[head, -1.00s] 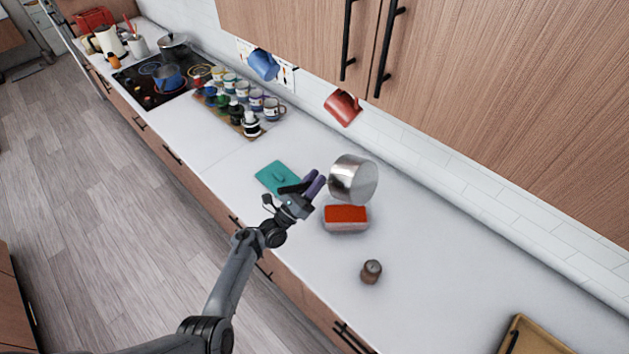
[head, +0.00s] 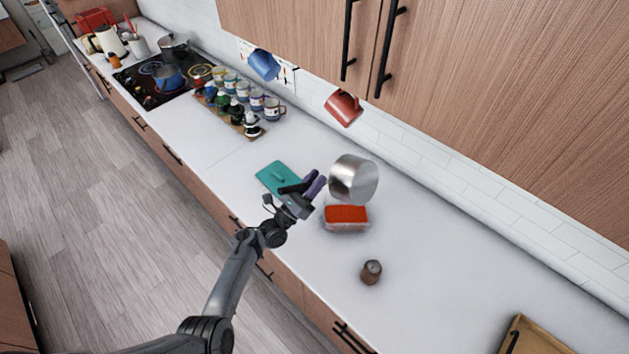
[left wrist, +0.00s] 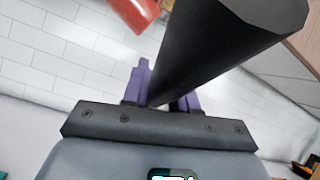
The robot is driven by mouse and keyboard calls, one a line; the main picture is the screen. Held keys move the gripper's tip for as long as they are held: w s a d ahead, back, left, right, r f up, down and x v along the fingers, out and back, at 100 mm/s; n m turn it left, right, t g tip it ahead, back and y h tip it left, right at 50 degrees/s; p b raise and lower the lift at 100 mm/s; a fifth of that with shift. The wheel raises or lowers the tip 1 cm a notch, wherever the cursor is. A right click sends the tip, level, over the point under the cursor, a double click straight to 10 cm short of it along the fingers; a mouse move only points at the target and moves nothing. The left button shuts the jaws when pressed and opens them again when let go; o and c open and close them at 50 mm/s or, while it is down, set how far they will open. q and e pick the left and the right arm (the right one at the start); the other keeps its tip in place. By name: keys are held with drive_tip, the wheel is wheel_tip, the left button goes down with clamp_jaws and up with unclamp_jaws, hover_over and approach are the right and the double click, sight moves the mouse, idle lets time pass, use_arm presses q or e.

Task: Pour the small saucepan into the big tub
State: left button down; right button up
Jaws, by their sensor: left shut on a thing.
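My left gripper (head: 313,186) has purple fingers and is shut on the black handle (left wrist: 215,45) of the small saucepan. The steel saucepan (head: 353,180) is tipped well over on its side in the air, with its round base toward the right and its mouth not visible. The big tub (head: 346,226) is a clear box on the counter just below the saucepan. Orange-red contents (head: 346,213) show in its top. I see no stream between pan and tub. My right gripper is not in view.
A teal lid (head: 277,178) lies left of the tub. A brown shaker (head: 371,271) stands in front of it. Several mugs (head: 272,108) and bottles stand further back, near the hob (head: 150,92). A red mug (head: 343,108) hangs under the cabinet. The right counter is mostly clear.

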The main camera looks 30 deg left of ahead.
use_arm(q)
drive_tip(key=shift+r, duration=0.1)
idle(0.5)
